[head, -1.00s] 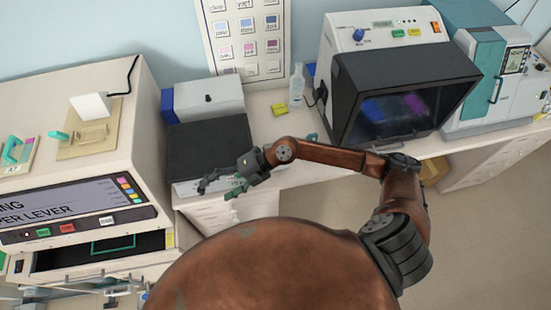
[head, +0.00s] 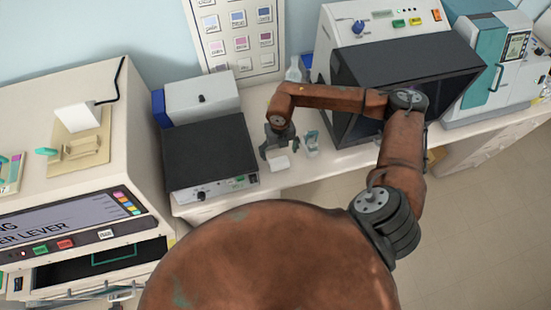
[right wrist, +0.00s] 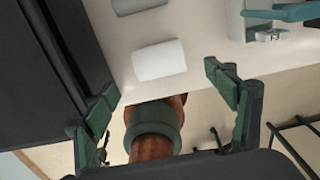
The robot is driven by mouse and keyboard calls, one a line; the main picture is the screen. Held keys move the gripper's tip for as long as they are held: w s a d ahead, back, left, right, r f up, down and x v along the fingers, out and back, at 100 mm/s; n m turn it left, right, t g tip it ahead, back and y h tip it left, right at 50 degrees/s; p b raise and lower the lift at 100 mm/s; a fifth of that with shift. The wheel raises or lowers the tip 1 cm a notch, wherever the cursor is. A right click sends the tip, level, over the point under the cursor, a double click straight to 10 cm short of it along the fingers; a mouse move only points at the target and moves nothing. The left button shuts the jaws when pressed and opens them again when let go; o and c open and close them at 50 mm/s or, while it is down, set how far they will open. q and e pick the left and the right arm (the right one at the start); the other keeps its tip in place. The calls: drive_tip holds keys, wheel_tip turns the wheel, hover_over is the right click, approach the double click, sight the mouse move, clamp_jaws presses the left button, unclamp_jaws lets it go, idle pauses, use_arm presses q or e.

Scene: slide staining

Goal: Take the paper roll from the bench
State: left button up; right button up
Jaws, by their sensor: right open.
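The white paper roll (head: 278,163) lies on the bench, in front of the gap between the black-topped box and the dark-windowed cabinet. My right gripper (head: 281,150) is above it and close to it in the head view. In the right wrist view the paper roll (right wrist: 159,60) lies on its side near the bench edge, ahead of the open fingers (right wrist: 168,98). Nothing is between the fingers, and they appear apart from the roll. My left gripper is not in view.
The black-topped box (head: 210,150) stands close at the left. A small teal-and-white item (head: 312,141) is just right of the roll. The dark-windowed cabinet (head: 350,75) stands further right. A grey cylinder (right wrist: 138,4) lies behind the roll.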

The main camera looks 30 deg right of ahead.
sight(279, 162)
drive_tip(key=shift+s+f, duration=0.15)
drive_tip(key=shift+f, duration=0.3)
drive_tip(key=shift+s+f, duration=0.15)
drive_tip(key=shift+f, duration=0.2)
wheel_tip(279, 162, down, 4)
drive_tip(key=shift+a+f+p, duration=0.15)
drive_tip(key=shift+f+p, duration=0.05)
drive_tip(key=shift+p, duration=1.05)
drive_tip(key=shift+s+f, duration=0.1)
drive_tip(key=shift+f, duration=0.55)
drive_tip(key=shift+c, duration=1.3)
drive_tip(key=c, duration=0.8)
drive_tip(key=shift+c, duration=1.4)
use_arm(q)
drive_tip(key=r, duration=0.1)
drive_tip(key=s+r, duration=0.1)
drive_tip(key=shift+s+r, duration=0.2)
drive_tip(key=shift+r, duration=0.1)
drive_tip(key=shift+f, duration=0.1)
use_arm(e)
drive_tip(key=shift+r, duration=0.2)
